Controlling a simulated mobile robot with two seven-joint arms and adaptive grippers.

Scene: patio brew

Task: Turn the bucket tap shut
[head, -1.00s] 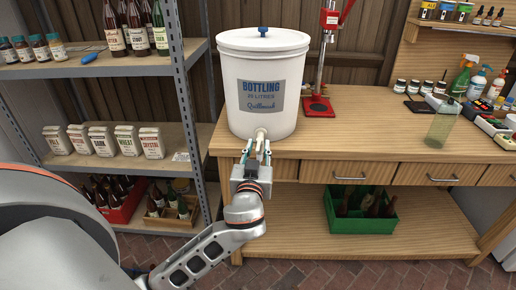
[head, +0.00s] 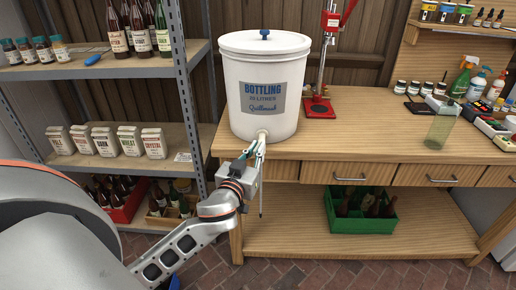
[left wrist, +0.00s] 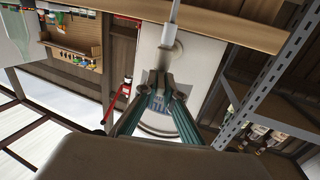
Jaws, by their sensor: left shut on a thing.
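The white bottling bucket (head: 264,62) with a blue-knobbed lid stands upright at the left end of the wooden bench. Its pale tap (head: 262,134) sticks out low on the front, over the bench edge. My left gripper (head: 259,146) is at the tap, its hand tilted and rolled to one side. In the left wrist view the tap (left wrist: 170,45) shows just beyond the green-padded fingers of my left gripper (left wrist: 163,82). The fingers are close together, shut on the tap's handle, which they mostly hide. My right gripper is in neither view.
A metal shelf (head: 186,95) with bottles and bags stands close on the left. A red bench capper (head: 319,105) is right of the bucket. A green crate (head: 361,209) sits on the lower shelf. The bench's middle is clear.

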